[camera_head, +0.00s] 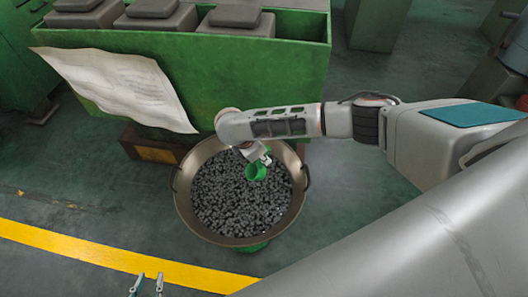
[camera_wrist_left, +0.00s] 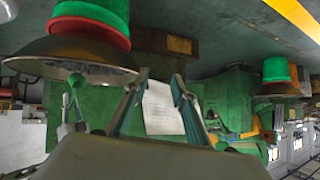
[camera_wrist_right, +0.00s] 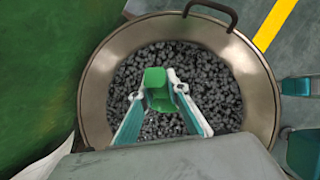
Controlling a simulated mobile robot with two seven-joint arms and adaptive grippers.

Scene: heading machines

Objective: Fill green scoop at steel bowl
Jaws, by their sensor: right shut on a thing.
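My right gripper (camera_head: 262,160) reaches over the bowl and is shut on the green scoop (camera_head: 256,171). In the right wrist view the green scoop (camera_wrist_right: 156,84) sits between the fingertips, low over the dark pieces. Whether its cup holds any pieces I cannot tell. My left gripper (camera_head: 148,285) is at the bottom edge of the head view, away from the bowl, its fingers apart and empty in the left wrist view (camera_wrist_left: 160,80).
A green machine box (camera_head: 240,75) with grey blocks on top stands behind the bowl. A white paper sheet (camera_head: 120,88) hangs on its front. A yellow floor line (camera_head: 100,256) runs in front. The floor left of the bowl is clear.

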